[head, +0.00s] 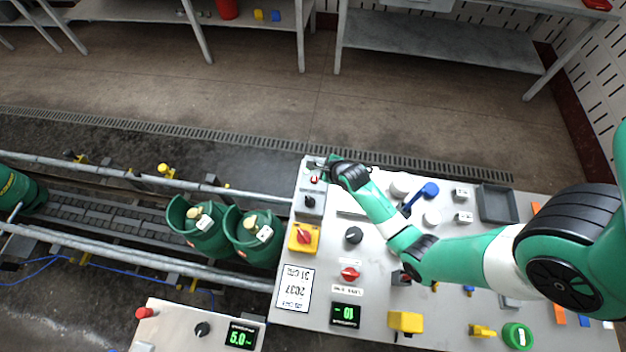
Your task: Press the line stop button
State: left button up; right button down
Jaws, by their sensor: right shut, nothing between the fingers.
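My right arm reaches in from the right across the grey control panel (385,275). My right gripper (316,164) is shut and empty above the panel's far left corner. A small red control (314,180) sits just below the fingertips in the picture; I cannot tell whether they touch it. A red mushroom-shaped button (145,312) stands on a separate lower panel (180,325) at the bottom left, well away from the gripper. The labels are too small to tell which one is the line stop. My left gripper is not in view.
Green cylinders (262,240) stand on the railed conveyor (110,215) at left. Open floor lies behind.

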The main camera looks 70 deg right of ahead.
aim_at(317, 181)
dwell(0.3)
notch_tip(317, 181, down, 8)
jog(key=b, duration=0.7)
jog(key=shift+f+b, duration=0.1)
jog(key=shift+b, duration=0.3)
jog(key=shift+f, duration=0.25)
jog(key=shift+f, duration=0.1)
dwell(1.0)
jog(key=shift+f+b, duration=0.3)
jog(key=shift+b, duration=0.15)
jog(key=shift+f+b, duration=0.4)
jog(key=shift+f, duration=0.1)
dwell(0.4)
jog(key=shift+r, duration=0.15)
jog(key=shift+r+p, duration=0.8)
jog(key=shift+p, duration=0.15)
